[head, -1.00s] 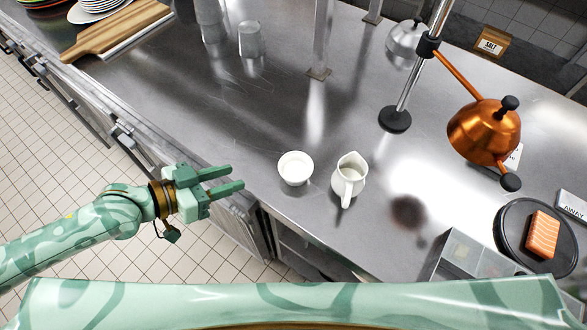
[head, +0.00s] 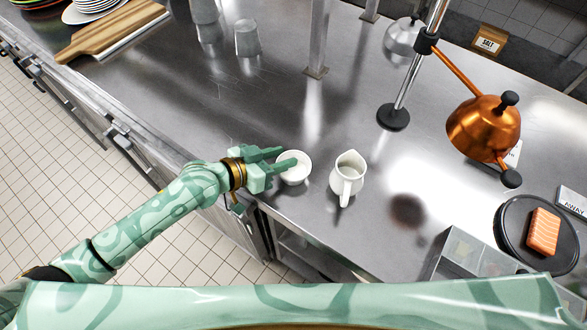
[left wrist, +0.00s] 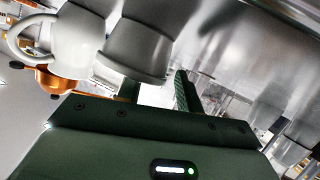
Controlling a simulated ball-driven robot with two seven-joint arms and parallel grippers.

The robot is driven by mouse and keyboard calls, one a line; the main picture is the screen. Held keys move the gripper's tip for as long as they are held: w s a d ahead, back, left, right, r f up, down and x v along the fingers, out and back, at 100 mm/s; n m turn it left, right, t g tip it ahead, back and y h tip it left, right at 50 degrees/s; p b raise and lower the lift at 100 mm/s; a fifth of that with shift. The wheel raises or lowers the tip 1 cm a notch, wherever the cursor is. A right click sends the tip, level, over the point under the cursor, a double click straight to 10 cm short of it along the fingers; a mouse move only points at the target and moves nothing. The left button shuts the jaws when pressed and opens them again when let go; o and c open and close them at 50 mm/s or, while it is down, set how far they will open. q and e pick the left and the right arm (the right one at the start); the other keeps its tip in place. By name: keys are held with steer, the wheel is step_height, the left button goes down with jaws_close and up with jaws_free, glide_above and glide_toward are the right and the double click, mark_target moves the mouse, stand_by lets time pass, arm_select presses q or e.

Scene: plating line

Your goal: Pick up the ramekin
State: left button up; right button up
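The ramekin (head: 298,175) is a small white round cup standing upright on the steel counter, left of a white pitcher (head: 347,180). My left gripper (head: 288,156) is open, its two fingers apart and reaching from the left to the ramekin. One finger overlaps the ramekin's rim in the head view; I cannot tell whether it touches. In the left wrist view the ramekin (left wrist: 138,48) is just beyond the fingers (left wrist: 158,90), mostly toward the left finger, whose tip it hides. My right gripper is not in view.
The pitcher stands close to the ramekin's right. A heat lamp (head: 483,130) on a pole, a dark plate (head: 510,235) with a salmon piece and a clear-sided bin (head: 462,255) are to the right. Glasses (head: 247,38) and a wooden board (head: 110,32) stand far left. The counter behind the ramekin is clear.

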arm_select(q)
steer(key=shift+w+d+f, duration=0.2)
steer(key=shift+w+d, duration=0.05)
steer(key=shift+d, duration=0.1)
jaws_close()
steer(key=shift+r, duration=0.15)
